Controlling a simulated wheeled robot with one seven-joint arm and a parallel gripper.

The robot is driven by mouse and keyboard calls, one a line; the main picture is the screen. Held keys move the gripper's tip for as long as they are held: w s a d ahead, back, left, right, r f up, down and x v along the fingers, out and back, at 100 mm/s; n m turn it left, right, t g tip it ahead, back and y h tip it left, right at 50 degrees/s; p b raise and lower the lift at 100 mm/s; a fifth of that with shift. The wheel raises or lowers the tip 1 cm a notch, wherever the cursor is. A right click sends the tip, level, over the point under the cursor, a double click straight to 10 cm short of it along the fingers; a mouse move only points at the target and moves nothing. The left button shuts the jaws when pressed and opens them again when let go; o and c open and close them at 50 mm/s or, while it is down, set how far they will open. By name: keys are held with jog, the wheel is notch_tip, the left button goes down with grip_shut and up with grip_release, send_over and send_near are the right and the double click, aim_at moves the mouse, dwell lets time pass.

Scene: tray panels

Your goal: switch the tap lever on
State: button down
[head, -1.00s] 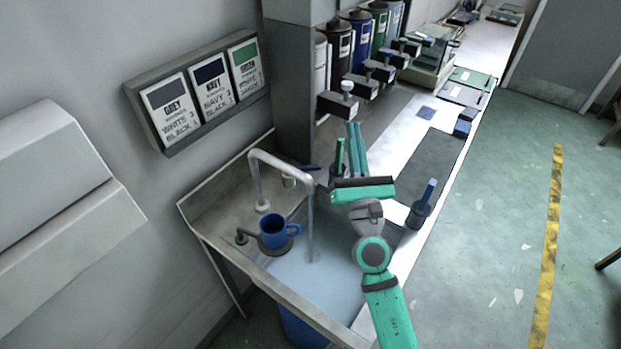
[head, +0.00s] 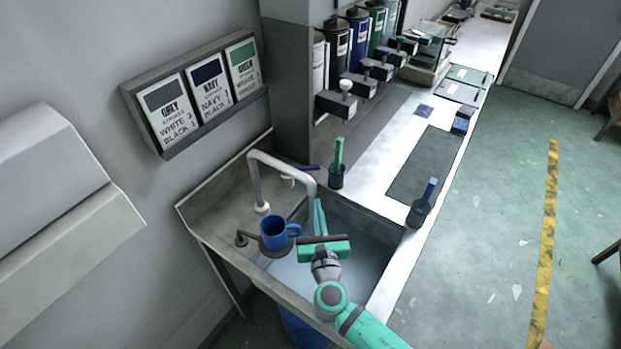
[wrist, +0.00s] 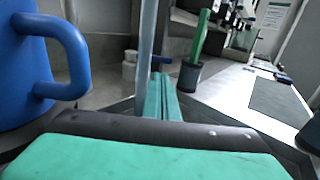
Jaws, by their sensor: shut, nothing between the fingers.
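The tap's pale gooseneck spout (head: 282,160) arches over the sink (head: 352,235). A dark blue lever (head: 307,167) sticks out to the right from a short white valve body (head: 288,181) behind the spout. The valve body also shows in the wrist view (wrist: 130,62), left of the spout (wrist: 147,40). My gripper (head: 318,203) is shut and empty over the sink, its green fingers pointing away toward the back. In the wrist view the fingertips (wrist: 161,76) are beside the spout's lower part; I cannot tell whether they touch it. They appear short of the lever.
A blue mug (head: 272,233) stands close to the left of my gripper, large in the wrist view (wrist: 35,65). A dark holder with a green handle (head: 337,165) stands behind the sink. Another holder with a blue handle (head: 422,205) stands right. The counter (head: 375,170) between them is clear.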

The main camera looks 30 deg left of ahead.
send_near(310, 170)
jog(key=x, duration=0.5)
jog(key=shift+w, duration=0.15)
jog(key=shift+w+a, duration=0.25)
jog(key=shift+w, duration=0.35)
jog(key=shift+s+a, duration=0.1)
jog(key=shift+s, duration=0.05)
jog(key=shift+a, duration=0.1)
